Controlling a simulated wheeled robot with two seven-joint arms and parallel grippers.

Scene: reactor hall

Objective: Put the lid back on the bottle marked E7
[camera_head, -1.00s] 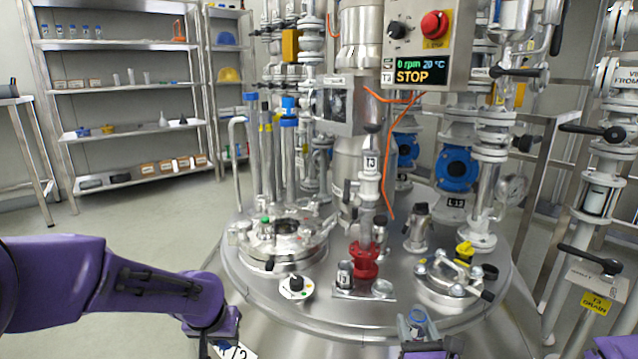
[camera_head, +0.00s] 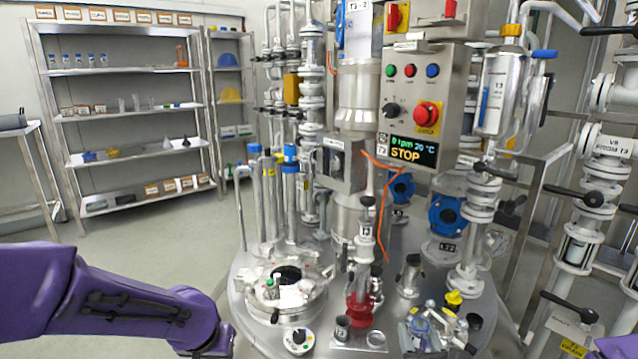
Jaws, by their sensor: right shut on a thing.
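Small bottles with blue caps (camera_head: 78,59) stand on the shelf rack at the far left, too small to read. No loose lid can be made out. My left arm comes in from the left, and its gripper is below the picture's edge.
A control box (camera_head: 418,105) reading STOP hangs above. Valves and pipes crowd the right. The floor at left is clear.

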